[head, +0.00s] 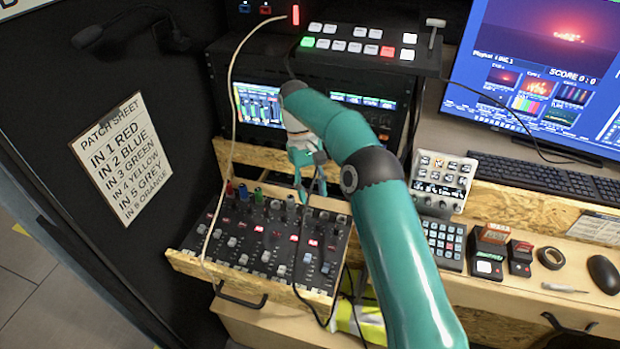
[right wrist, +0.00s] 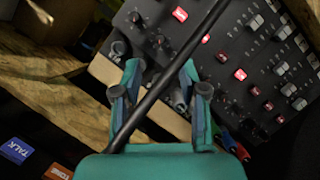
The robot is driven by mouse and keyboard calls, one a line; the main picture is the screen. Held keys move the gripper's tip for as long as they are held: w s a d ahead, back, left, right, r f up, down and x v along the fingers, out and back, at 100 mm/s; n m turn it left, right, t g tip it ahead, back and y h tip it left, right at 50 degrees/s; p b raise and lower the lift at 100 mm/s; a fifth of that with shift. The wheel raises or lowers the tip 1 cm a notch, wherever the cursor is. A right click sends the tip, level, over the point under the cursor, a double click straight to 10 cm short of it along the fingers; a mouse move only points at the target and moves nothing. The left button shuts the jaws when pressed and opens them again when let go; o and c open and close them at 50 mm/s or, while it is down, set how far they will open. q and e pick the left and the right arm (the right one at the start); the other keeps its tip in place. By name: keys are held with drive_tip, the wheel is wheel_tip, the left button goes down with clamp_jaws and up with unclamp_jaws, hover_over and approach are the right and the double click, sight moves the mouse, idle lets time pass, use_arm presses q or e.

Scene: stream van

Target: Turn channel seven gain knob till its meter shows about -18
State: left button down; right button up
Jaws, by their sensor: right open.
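The mixer (head: 262,228) sits in a wooden drawer below the rack, with rows of small knobs, red lit buttons and faders. Its channel labels are too small to read, so I cannot tell which knob is channel seven's. My right gripper (head: 312,188) points down over the mixer's back right part, near the upper knobs. The right wrist view shows the gripper (right wrist: 160,82) with its fingers apart and no knob clearly between them. A black cable crosses in front of it there. A screen with meter bars (head: 258,104) is partly hidden by my right arm; its values are unreadable. My left gripper is out of view.
A pale cable (head: 231,120) hangs down over the mixer's left side. Red, blue and green plugs (head: 243,191) stand at its back edge. A switcher panel (head: 365,45) is above; a keypad (head: 443,243) and small boxes are to the right.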

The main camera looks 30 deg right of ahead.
drive_tip(key=v, duration=0.3)
drive_tip(key=shift+r, duration=0.1)
idle(0.7)
